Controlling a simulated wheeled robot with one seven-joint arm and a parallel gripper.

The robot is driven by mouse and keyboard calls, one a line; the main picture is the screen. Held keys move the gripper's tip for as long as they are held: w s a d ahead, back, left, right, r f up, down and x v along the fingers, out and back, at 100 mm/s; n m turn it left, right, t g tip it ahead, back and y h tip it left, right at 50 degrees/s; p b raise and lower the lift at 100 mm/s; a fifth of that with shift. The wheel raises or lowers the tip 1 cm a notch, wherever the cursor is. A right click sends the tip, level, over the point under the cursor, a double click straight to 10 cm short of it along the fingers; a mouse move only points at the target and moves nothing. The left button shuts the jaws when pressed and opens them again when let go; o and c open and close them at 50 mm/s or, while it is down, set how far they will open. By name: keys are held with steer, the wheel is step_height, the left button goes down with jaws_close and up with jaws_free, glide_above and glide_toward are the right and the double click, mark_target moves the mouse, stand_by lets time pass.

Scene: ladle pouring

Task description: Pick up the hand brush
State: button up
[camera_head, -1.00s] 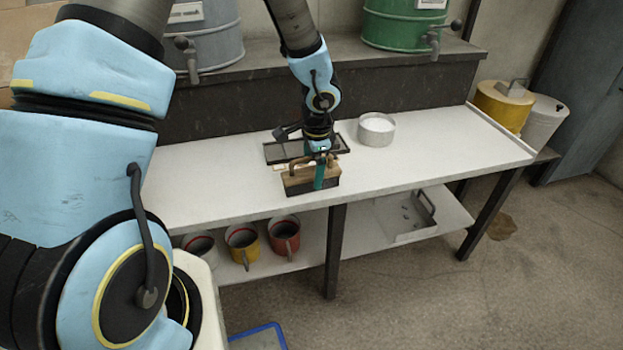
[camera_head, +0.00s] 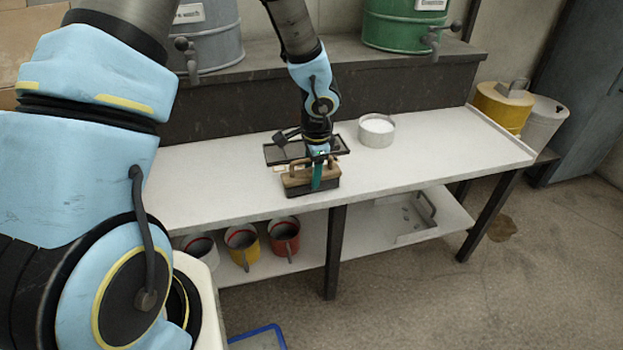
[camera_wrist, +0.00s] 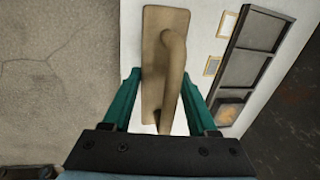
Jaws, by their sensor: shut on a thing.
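The hand brush (camera_head: 299,181) has a tan wooden body with a raised handle and dark bristles. It is on the white worktop near the front edge; I cannot tell whether its bristles touch the surface. In the wrist view its wooden back and handle (camera_wrist: 168,70) run between the two green fingers. My gripper (camera_head: 317,178) is shut on the brush, with one green finger in front of it. The gripper also shows in the wrist view (camera_wrist: 162,95), where the lower part of the handle meets the dark palm.
A dark framed tray (camera_head: 272,153) lies just behind the brush. A round white-filled container (camera_head: 376,131) stands to its right. Several mugs, including a yellow one (camera_head: 242,243), are on the lower shelf. The worktop's right side (camera_head: 450,143) is clear.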

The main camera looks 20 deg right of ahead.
jaws_close()
step_height(320, 180, up, 10)
steer(key=shift+r+p, duration=0.1)
steer(key=shift+p, duration=1)
